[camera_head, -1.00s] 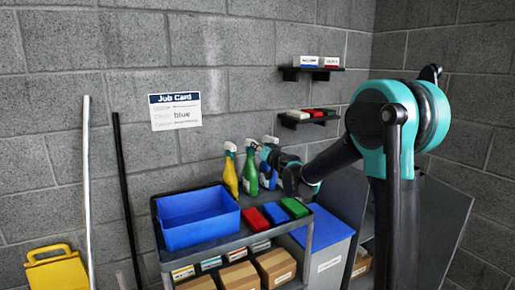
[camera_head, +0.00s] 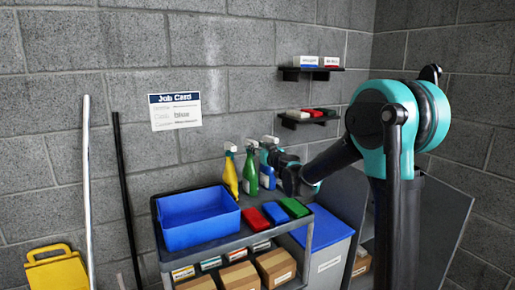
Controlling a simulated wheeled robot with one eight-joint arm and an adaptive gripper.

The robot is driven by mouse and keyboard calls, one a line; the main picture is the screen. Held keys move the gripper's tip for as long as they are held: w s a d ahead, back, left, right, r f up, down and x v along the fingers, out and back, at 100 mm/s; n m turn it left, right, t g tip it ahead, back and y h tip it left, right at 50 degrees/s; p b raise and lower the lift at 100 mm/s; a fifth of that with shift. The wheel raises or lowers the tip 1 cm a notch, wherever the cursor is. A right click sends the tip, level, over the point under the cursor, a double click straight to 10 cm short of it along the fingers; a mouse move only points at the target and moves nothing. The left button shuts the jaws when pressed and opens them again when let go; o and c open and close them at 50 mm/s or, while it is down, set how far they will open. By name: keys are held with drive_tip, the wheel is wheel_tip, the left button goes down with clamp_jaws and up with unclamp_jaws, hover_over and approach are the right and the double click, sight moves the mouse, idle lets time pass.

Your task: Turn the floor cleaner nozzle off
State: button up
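Three spray bottles stand in a row at the back of the cart's top shelf: a yellow one (camera_head: 231,175), a green one (camera_head: 250,173) and a blue one (camera_head: 265,178). All have whitish trigger nozzles at the top. Their labels are too small to read, so I cannot tell which is the floor cleaner or how its nozzle is set. My gripper (camera_head: 273,156) reaches in from the right, at the upper part of the blue bottle, and partly covers it. The fingers are too small and overlapped to show whether they are open or touch the bottle.
A blue bin (camera_head: 199,231) and red (camera_head: 253,217), blue (camera_head: 275,212) and green (camera_head: 294,207) pads share the cart top (camera_head: 231,240). A blue-lidded container (camera_head: 328,262) stands to its right.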

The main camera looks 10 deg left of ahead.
drive_tip(key=v, duration=0.7)
idle(0.4)
drive_tip(key=s+d+f+m+g+h, duration=0.2)
drive_tip(key=s+d+f+g+h, duration=0.1)
drive_tip(key=s+d+f, duration=0.6)
drive_tip(key=s+d+f+m+g+h, duration=0.2)
drive_tip(key=s+d+f, duration=0.7)
drive_tip(key=s, duration=0.6)
drive_tip(key=s+d+f+m+g+h, duration=0.3)
drive_tip(key=s+d+f+g, duration=0.3)
drive_tip(key=s+d+f, duration=0.3)
wheel_tip(320, 180, down, 2)
drive_tip(key=s+h, duration=0.1)
drive_tip(key=s, duration=0.2)
drive_tip(key=shift+d+h, duration=0.3)
drive_tip(key=shift+d, duration=0.1)
